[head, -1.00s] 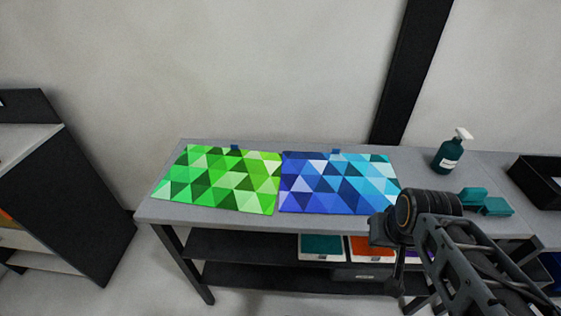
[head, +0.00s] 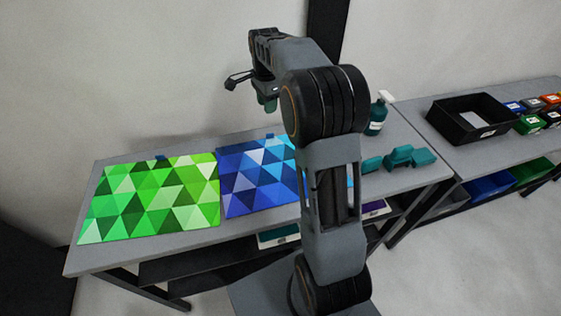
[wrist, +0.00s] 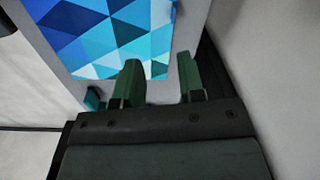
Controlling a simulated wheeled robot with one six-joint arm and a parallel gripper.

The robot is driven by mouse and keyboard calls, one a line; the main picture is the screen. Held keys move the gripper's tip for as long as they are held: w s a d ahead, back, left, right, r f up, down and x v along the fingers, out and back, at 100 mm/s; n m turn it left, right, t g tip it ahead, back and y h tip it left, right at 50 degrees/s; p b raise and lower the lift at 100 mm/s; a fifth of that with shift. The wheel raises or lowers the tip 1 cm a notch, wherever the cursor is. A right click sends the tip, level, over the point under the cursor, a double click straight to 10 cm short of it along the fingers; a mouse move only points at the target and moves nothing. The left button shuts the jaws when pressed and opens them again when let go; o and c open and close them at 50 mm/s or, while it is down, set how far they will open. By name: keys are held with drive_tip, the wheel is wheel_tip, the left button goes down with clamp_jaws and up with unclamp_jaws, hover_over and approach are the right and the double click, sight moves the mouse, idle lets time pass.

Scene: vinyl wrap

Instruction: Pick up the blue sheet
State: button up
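The blue sheet (head: 258,182), patterned with blue and cyan triangles, lies flat on the grey table (head: 140,252), right of a green triangle-patterned sheet (head: 150,200). My arm hides its right part in the head view. A small blue tab (head: 269,136) shows at its back edge. My gripper (head: 267,100) appears above the sheet's back edge in the head view. In the wrist view the blue sheet (wrist: 105,35) fills the upper left, and my gripper's green fingers (wrist: 159,80) are spread with nothing between them, near the sheet's edge.
A dark spray bottle (head: 377,115) and teal tools (head: 400,158) stand on the table to the right. Farther right are a black bin (head: 468,119) and several small coloured boxes (head: 527,124). A wall rises behind the table.

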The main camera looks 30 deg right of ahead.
drive_tip(key=w+f+m, duration=0.1)
drive_tip(key=f, duration=0.2)
drive_tip(key=d+f+m, duration=0.1)
drive_tip(key=f, duration=0.1)
drive_tip(key=w+d+f, duration=0.1)
drive_tip(key=f, duration=0.2)
drive_tip(key=shift+w+d+f+m+p, duration=0.15)
drive_tip(key=shift+w+f+m+p, duration=0.15)
drive_tip(key=shift+f+m+p, duration=0.1)
drive_tip(key=shift+w+a+f+p, duration=0.1)
drive_tip(key=shift+f+p, duration=0.15)
drive_tip(key=shift+f, duration=0.8)
drive_tip(key=shift+s+a+f+p, duration=0.1)
drive_tip(key=shift+f+p, duration=0.15)
drive_tip(key=shift+f, duration=0.8)
drive_tip(key=shift+w+a+f+p, duration=0.1)
drive_tip(key=shift+f+p, duration=0.15)
drive_tip(key=shift+f, duration=0.8)
drive_tip(key=shift+c, duration=0.3)
clamp_jaws()
